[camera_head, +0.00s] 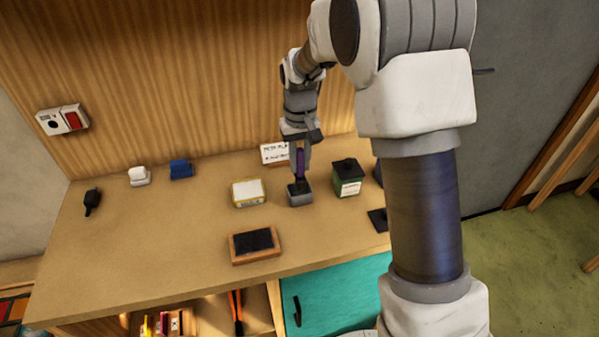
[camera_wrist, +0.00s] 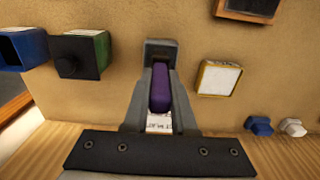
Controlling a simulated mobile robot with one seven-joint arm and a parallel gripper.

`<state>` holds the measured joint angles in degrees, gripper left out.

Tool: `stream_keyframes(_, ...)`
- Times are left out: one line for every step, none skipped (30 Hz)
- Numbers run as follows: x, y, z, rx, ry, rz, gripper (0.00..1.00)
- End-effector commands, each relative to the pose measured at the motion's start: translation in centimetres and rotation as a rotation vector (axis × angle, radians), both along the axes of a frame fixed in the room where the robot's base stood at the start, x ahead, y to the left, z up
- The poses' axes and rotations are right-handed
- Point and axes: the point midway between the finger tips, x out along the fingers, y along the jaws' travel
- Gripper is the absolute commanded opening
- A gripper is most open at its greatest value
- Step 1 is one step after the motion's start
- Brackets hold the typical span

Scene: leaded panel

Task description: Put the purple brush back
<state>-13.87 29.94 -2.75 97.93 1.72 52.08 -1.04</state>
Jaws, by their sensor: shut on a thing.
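The purple brush (camera_head: 300,160) is upright between the fingers of my gripper (camera_head: 300,165), which is shut on it. Its lower end is at a small grey holder (camera_head: 300,197) on the bench; I cannot tell how deep it sits. In the wrist view the purple brush (camera_wrist: 160,88) lies between the fingertips of my gripper (camera_wrist: 160,95), with the grey holder (camera_wrist: 160,46) just beyond it. A white label card (camera_head: 274,153) stands behind the holder, partly hidden by my gripper.
A framed dark pad (camera_head: 254,245) lies in front. Blue (camera_head: 180,169) and white (camera_head: 139,176) blocks sit further left. The bench's left front is clear.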

Motion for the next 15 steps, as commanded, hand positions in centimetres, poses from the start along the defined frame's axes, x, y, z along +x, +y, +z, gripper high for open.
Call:
stream_keyframes(0.1, 0.1, -0.1, 0.0, 0.0, 0.0, 0.0)
stream_keyframes(0.2, 0.2, -0.3, 0.0, 0.0, 0.0, 0.0)
stream_keyframes(0.1, 0.2, -0.5, 0.0, 0.001, 0.0, 0.0)
stream_keyframes(0.1, 0.2, -0.8, 0.0, 0.002, 0.0, 0.0)
stream_keyframes(0.1, 0.1, -1.2, -0.001, 0.003, -0.001, 0.0)
stream_keyframes(0.1, 0.1, -1.8, -0.001, 0.003, -0.001, 0.0)
stream_keyframes(0.0, 0.1, -2.2, -0.001, 0.004, -0.001, 0.0)
stream_keyframes(0.0, 0.1, -2.7, -0.001, 0.005, -0.001, 0.0)
stream_keyframes(0.1, 0.1, -3.3, -0.001, 0.003, -0.001, 0.0)
stream_keyframes(0.1, 0.1, -3.7, -0.001, 0.003, -0.001, 0.0)
stream_keyframes(0.1, 0.1, -3.9, 0.0, 0.002, -0.001, 0.0)
stream_keyframes(0.1, 0.1, -4.1, 0.001, 0.001, -0.001, 0.0)
stream_keyframes(0.1, 0.1, -4.2, 0.001, 0.0, -0.001, 0.0)
stream_keyframes(0.1, 0.1, -4.2, 0.001, -0.001, -0.001, 0.0)
stream_keyframes(0.1, 0.1, -4.1, 0.001, -0.001, -0.001, 0.0)
